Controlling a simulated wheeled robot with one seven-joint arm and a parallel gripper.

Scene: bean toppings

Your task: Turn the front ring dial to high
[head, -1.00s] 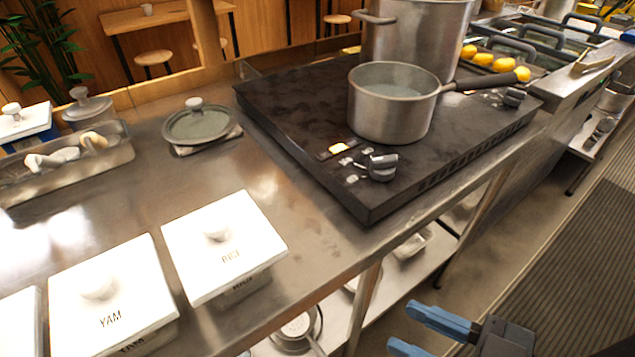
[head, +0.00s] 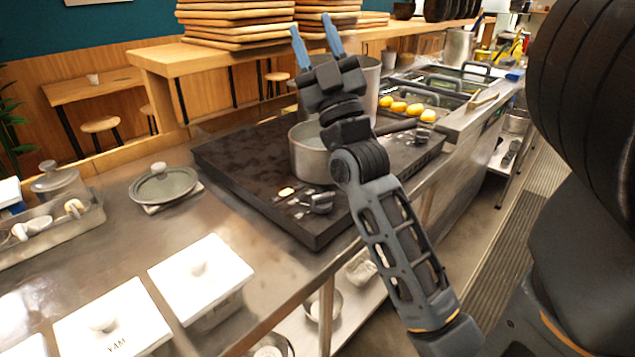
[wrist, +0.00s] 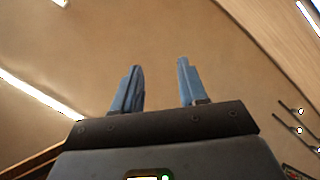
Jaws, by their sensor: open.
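The front ring dial (head: 320,203) is a dark knob at the near edge of the black stove (head: 240,150), with small pale marks beside it. A saucepan (head: 309,165) stands on the stove behind the dial. My gripper (head: 316,42) is raised above the stove and points upward, well away from the dial. Its two blue fingers are apart and hold nothing. In the wrist view, my gripper (wrist: 158,85) is open, facing the ceiling and walls. The dial is not in the wrist view. My arm covers part of the saucepan and the stove's right side.
A large pot (head: 368,85) stands behind the saucepan. A second dial (head: 421,138) is at the stove's right. White lidded boxes (head: 205,290) and a lidded dish (head: 163,187) sit on the counter at left. Stacked boards (head: 235,20) are behind the stove.

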